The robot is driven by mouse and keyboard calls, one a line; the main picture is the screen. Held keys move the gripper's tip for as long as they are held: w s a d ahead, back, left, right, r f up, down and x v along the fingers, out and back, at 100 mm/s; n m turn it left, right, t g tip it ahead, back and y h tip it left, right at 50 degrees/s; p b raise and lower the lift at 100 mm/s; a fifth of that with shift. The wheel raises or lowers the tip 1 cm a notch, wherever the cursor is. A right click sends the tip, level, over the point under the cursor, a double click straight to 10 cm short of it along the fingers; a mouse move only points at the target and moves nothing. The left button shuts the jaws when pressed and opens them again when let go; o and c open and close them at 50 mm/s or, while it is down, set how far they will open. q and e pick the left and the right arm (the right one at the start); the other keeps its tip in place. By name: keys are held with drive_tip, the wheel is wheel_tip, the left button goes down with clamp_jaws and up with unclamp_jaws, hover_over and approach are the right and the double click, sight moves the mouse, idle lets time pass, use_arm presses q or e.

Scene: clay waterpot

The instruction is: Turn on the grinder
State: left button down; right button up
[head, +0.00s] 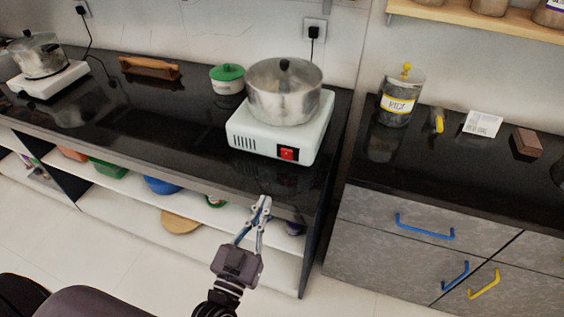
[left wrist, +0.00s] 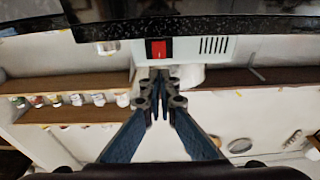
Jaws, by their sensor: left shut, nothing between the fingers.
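A white box-shaped unit (head: 275,140) stands on the black counter, with a metal lidded pot (head: 285,92) on top. Its front carries a red rocker switch (head: 287,154) and vent slots. Whether this unit is the grinder I cannot tell for sure. The unit's front (left wrist: 190,46) and red switch (left wrist: 158,49) also show in the left wrist view, beyond the fingers. My left gripper (head: 265,202) is shut and empty, in front of the counter edge, below and apart from the switch. It also shows in the left wrist view (left wrist: 160,98). My right gripper is not in view.
A second white unit (head: 45,80) with a pot stands at far left. A green-lidded pot (head: 227,79) and a wooden rack (head: 148,69) are behind. A labelled jar (head: 400,98) stands on the right counter. A gap separates the counters. Shelves with bowls lie below.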

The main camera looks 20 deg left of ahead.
sight(286, 154)
use_arm(q)
drive_tip(key=w, duration=0.4)
drive_tip(key=w+r+p, duration=0.1)
drive_tip(key=w, duration=0.4)
drive_tip(key=w+r, duration=0.1)
drive_tip(key=w, duration=0.3)
drive_tip(key=shift+w+d+p, duration=0.2)
drive_tip(key=shift+p, duration=0.1)
